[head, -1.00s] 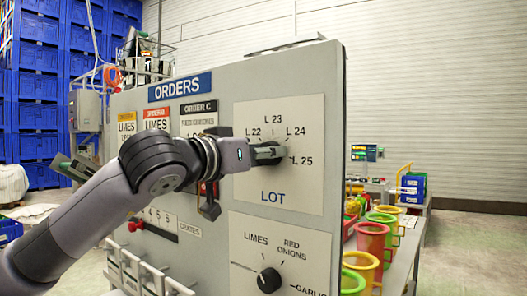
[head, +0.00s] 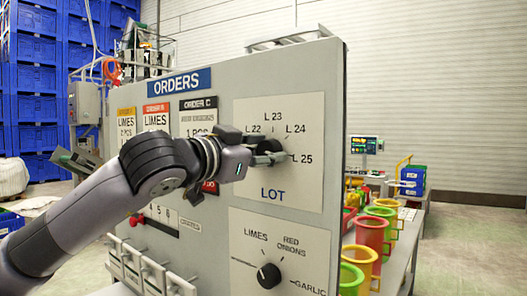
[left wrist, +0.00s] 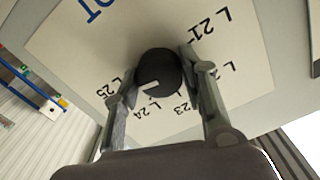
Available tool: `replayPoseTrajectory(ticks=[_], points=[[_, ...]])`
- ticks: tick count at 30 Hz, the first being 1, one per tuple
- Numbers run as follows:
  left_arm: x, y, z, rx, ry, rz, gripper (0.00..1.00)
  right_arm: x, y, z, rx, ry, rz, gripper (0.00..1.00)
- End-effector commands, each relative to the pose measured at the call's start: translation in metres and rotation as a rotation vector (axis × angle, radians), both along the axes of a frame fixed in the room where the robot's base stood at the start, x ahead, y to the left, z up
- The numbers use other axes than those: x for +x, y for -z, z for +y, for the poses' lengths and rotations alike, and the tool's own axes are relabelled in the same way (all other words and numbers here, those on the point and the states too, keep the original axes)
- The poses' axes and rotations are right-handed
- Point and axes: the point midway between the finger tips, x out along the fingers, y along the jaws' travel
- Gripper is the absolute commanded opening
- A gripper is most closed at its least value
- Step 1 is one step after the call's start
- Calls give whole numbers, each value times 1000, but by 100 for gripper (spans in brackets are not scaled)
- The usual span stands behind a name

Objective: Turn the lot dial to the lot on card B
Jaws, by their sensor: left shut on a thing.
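The lot dial (head: 269,146) is a black round knob on a white plate marked LOT, with labels including L 22 to L 25. My left gripper (head: 265,148) is shut on it, one finger on each side. In the left wrist view the knob (left wrist: 157,68) sits between the fingertips (left wrist: 156,72). Its white mark points toward the L 24 and L 25 side; the exact label is hard to tell. Card B (head: 156,119) is orange-topped and reads LIMES; my arm hides its lower part. My right gripper is out of view.
Below is a second dial (head: 269,276) with LIMES, RED ONIONS and GARLIC. Card A (head: 126,121) and card C (head: 198,112) flank card B. A red button (head: 135,221) is at the lower left. Coloured cups (head: 371,232) stand on a table right of the panel.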

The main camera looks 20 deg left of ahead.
Motion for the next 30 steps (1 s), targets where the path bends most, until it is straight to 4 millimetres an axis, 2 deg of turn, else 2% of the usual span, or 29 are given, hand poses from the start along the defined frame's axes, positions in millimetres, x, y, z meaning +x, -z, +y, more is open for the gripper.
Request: replayPoseTrajectory(ticks=[1, 9, 10, 19, 30], points=[[1, 5, -1, 4, 1, 9, 11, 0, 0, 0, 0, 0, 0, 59], [1, 5, -1, 4, 1, 9, 11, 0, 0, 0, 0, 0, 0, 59], [1, 5, -1, 4, 1, 9, 39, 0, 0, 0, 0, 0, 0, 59], [0, 2, -1, 2, 1, 5, 59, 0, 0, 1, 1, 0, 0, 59], [-5, 0, 2, 0, 1, 0, 59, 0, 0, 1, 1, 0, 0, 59]])
